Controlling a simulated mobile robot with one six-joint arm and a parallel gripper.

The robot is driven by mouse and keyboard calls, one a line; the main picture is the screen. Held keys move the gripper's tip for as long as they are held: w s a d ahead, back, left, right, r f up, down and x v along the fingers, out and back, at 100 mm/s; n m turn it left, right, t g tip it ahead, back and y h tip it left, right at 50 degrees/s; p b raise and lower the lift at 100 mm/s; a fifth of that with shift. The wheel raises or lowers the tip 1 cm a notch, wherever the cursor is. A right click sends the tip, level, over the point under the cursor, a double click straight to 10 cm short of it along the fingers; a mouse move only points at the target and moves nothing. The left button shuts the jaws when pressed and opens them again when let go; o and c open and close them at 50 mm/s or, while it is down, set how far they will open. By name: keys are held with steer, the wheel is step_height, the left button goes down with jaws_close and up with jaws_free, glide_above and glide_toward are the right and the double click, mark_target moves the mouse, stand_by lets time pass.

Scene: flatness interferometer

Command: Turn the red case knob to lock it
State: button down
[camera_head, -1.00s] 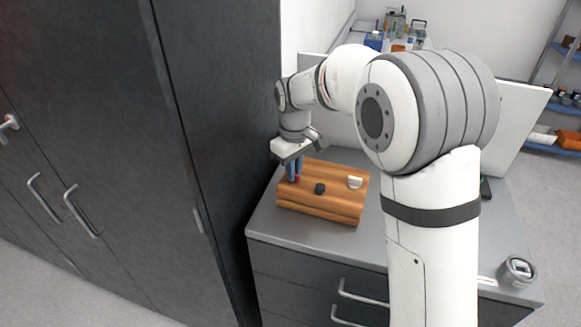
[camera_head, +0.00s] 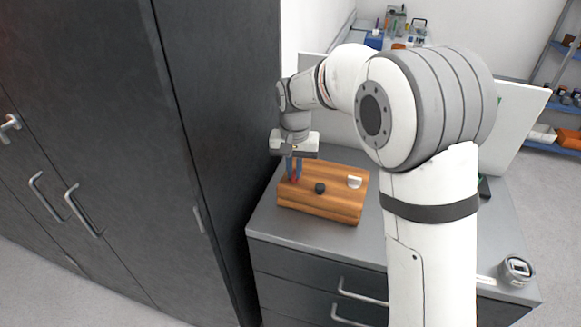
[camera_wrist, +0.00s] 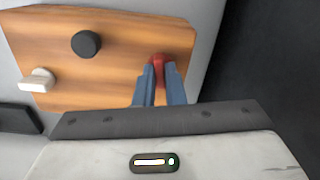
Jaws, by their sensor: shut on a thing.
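The wooden case (camera_head: 325,207) lies on the grey cabinet top. Its red knob (camera_wrist: 159,58) shows between my fingertips in the wrist view, mostly hidden by the fingers. My gripper (camera_head: 294,178) points down at the left part of the case, its blue fingers shut on the red knob. It also shows in the wrist view (camera_wrist: 160,72). A black knob (camera_head: 320,188) sits at the middle of the case and a white knob (camera_head: 354,182) to its right. Both also show in the wrist view, the black one (camera_wrist: 86,43) and the white one (camera_wrist: 37,80).
A tall dark cabinet (camera_head: 215,120) stands close on the left of the case. A round grey device (camera_head: 515,270) sits at the right front of the counter (camera_head: 420,245). A white panel (camera_head: 515,125) stands behind my arm. The counter in front of the case is clear.

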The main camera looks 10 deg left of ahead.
mark_target(294, 172)
steer(key=shift+m, duration=0.8)
steer(key=c, duration=1.5)
jaws_free()
step_height(294, 172, up, 7)
steer(key=shift+r, duration=0.4)
